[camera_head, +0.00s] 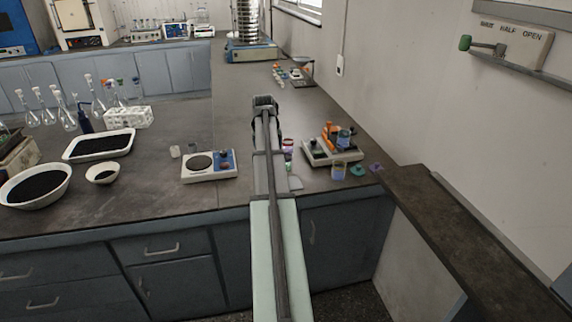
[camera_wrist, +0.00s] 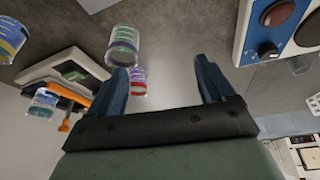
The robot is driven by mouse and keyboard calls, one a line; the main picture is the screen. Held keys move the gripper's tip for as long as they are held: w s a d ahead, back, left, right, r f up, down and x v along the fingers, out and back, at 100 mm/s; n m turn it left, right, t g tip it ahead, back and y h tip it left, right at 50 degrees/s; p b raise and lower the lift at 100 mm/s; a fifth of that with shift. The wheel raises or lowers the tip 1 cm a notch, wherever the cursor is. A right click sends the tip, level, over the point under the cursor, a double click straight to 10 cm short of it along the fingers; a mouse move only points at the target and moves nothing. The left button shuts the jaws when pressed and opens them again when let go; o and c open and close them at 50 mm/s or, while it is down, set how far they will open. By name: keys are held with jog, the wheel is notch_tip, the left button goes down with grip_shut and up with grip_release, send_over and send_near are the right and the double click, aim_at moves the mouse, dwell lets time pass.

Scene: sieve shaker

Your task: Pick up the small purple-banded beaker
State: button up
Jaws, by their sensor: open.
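My gripper (camera_wrist: 165,85) is open, its two blue fingers spread with nothing held between them. In the head view it is the dark end (camera_head: 265,102) of my arm over the bench. In the wrist view, a clear beaker (camera_wrist: 123,45) with green and bluish-purple bands is above the left finger, apart from it. A smaller-looking beaker with a red band (camera_wrist: 138,82) is just right of that fingertip in the picture, partly hidden by it. In the head view, a small beaker with purple and reddish colour (camera_head: 288,148) stands against my arm's right edge. Which is purple-banded is hard to tell.
A hotplate (camera_head: 208,166) is left.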

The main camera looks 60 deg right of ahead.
jog(key=s+d+m, duration=0.2)
jog(key=s+d, duration=0.2)
jog(key=s, duration=0.1)
jog(key=shift+h, duration=0.3)
jog(key=shift+x, duration=6.35)
jog(key=c, duration=1.1)
jog(key=shift+r, duration=0.2)
jog(key=shift+r, duration=4.75)
jog(key=shift+r, duration=0.1)
